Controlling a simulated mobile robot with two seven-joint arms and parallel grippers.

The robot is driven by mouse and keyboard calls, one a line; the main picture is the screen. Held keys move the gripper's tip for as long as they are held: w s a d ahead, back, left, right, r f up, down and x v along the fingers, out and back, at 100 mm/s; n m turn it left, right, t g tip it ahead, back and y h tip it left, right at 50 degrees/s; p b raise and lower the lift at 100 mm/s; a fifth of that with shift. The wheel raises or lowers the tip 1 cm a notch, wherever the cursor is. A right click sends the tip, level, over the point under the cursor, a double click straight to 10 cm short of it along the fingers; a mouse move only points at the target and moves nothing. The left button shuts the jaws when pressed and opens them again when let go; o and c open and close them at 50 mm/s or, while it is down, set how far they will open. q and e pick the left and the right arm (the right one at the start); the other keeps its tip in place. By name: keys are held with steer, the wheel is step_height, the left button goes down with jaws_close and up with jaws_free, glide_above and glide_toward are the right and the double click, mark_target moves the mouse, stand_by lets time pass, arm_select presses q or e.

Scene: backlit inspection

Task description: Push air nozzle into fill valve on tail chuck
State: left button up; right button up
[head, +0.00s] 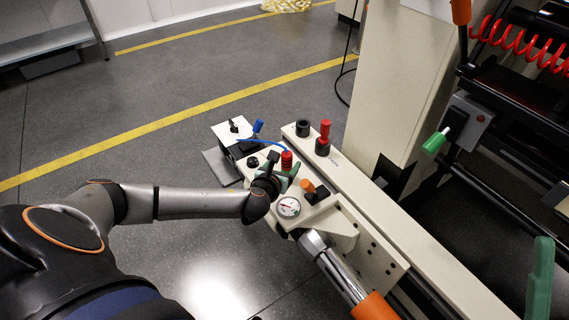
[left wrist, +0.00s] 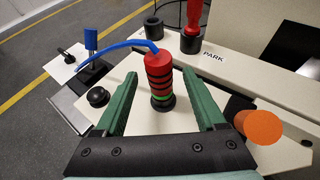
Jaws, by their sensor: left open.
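In the head view my left gripper (head: 283,180) is over the panel. The silver cylinder (head: 330,262), perhaps the tail chuck, lies in front. I cannot pick out the fill valve for sure.
A red-handled tool (left wrist: 193,18) stands in a black holder near the PARK label (left wrist: 213,56). An orange knob (left wrist: 263,127) and a dial gauge (head: 288,207) are close by. A green upright piece (head: 540,280) at the lower right may be my right gripper's finger.

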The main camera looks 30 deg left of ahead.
arm_select(q)
steer(key=p+v, duration=0.4)
steer(key=v, duration=0.8)
steer(key=shift+p, duration=0.3)
arm_select(e)
steer(key=r, duration=0.1)
steer(key=r+h, duration=0.1)
steer(key=w+r, duration=0.1)
steer(key=shift+w+d+r+h, duration=0.1)
steer(key=shift+d+r+h, duration=0.05)
steer(key=shift+d+h, duration=0.15)
arm_select(q)
steer(key=shift+s+d, duration=0.1)
steer(key=shift+s, duration=0.05)
arm_select(e)
steer(key=shift+r, duration=0.2)
